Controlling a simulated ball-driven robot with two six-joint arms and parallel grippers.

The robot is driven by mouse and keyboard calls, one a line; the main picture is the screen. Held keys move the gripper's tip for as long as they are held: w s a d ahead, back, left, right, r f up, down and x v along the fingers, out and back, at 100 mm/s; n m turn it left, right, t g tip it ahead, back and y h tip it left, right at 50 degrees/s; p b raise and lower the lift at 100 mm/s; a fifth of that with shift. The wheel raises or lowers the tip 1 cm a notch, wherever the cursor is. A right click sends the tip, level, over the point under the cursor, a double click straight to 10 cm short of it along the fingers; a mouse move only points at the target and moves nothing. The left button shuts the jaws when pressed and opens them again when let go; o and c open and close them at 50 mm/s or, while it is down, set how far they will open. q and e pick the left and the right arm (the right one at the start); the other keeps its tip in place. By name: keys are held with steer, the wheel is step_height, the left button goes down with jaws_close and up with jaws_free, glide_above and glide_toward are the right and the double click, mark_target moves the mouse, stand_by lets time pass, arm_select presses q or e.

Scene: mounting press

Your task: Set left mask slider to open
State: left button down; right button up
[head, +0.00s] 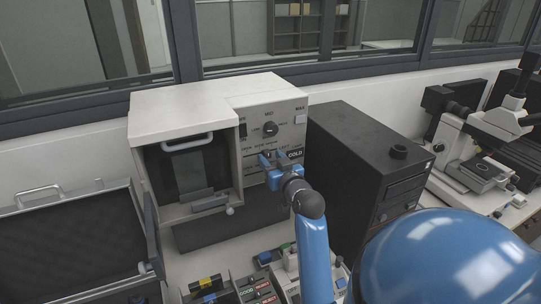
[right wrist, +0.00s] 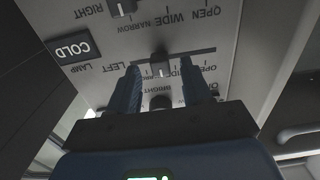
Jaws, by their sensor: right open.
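The left mask slider (right wrist: 160,69) is a small grey knob on a dark slot, seen upside down in the right wrist view beside the LEFT label. It sits near the slot's middle, on the LEFT side of the WIDE and OPEN labels. My right gripper (right wrist: 161,80) is open, with one finger on each side of this knob; I cannot tell whether either finger touches it. In the head view my right gripper (head: 271,161) is at the press's control panel (head: 256,134) and hides the slider. My left gripper is not in view.
The right mask slider (right wrist: 122,7) sits close by, near NARROW. The COLD lamp (right wrist: 73,48) is on the panel. A black box (head: 365,150) stands right of the press. An open dark case (head: 70,235) lies to the left, and small labelled blocks (head: 250,288) stand in front.

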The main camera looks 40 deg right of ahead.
steer(key=shift+w+d, duration=0.1)
steer(key=shift+w, duration=0.45)
jaws_close()
